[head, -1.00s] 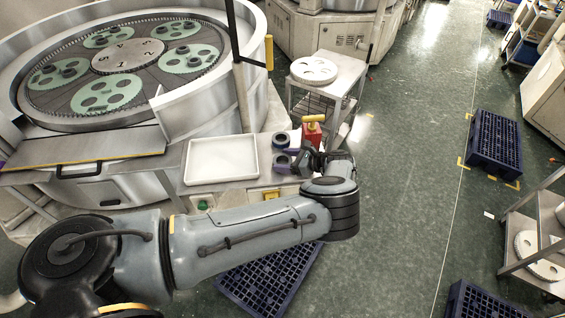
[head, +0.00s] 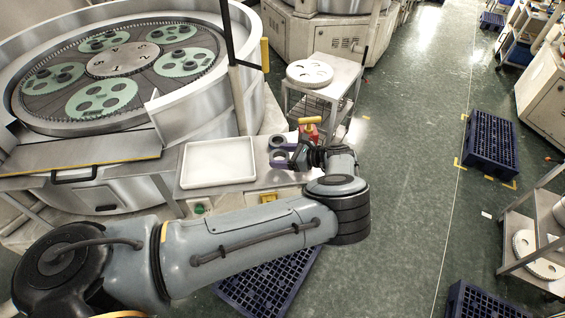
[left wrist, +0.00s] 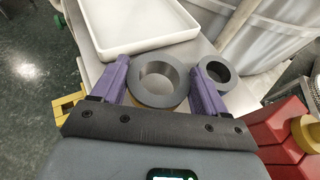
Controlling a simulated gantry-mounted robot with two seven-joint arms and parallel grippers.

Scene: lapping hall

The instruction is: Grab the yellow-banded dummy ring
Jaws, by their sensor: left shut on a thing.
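A thick dark grey ring (left wrist: 188,82) sits between the two purple fingers of my left gripper (left wrist: 160,82) in the left wrist view. A sliver of yellow-brown band shows low on its side; most of the band is hidden. The gripper is shut on this ring. In the head view my left gripper (head: 283,160) is at the front right of the steel bench, low over its top. A second, smaller grey ring (left wrist: 229,81) stands just right of the right finger in the wrist view, apart from the held one. My right gripper is not in view.
An empty white tray (head: 183,180) lies left of the gripper. The large lapping machine (head: 150,128) fills the back left. A small cart (head: 340,83) stands behind.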

